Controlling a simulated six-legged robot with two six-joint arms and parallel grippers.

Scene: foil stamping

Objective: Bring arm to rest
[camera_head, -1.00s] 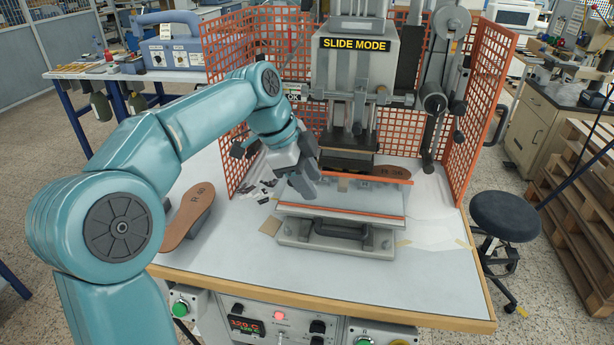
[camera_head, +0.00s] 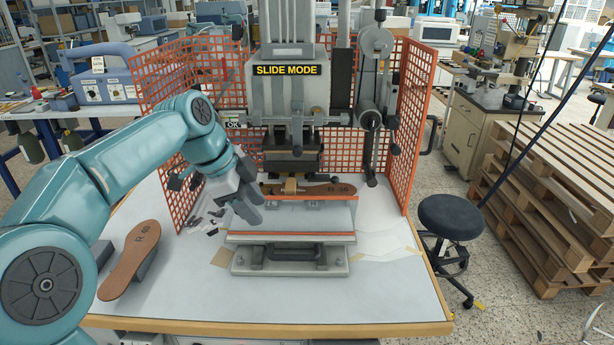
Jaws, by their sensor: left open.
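My left arm comes in from the left and reaches over the table. Its gripper (camera_head: 247,208) is open, with no object visible between its fingers, just left of the press's slide plate. The stamping press (camera_head: 287,85) bears a "SLIDE MODE" sign. A brown insole (camera_head: 318,189) lies under the press head, at the back of the slide plate (camera_head: 300,218). Another brown insole (camera_head: 131,262), marked "R 40", rests on a grey support at the left of the table. My right gripper is out of view.
An orange mesh guard (camera_head: 198,75) stands around the press at the left, back and right. Small dark scraps lie by the left mesh. The white table's (camera_head: 290,300) front is clear. A black stool (camera_head: 449,217) and wooden pallets (camera_head: 545,200) stand at the right.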

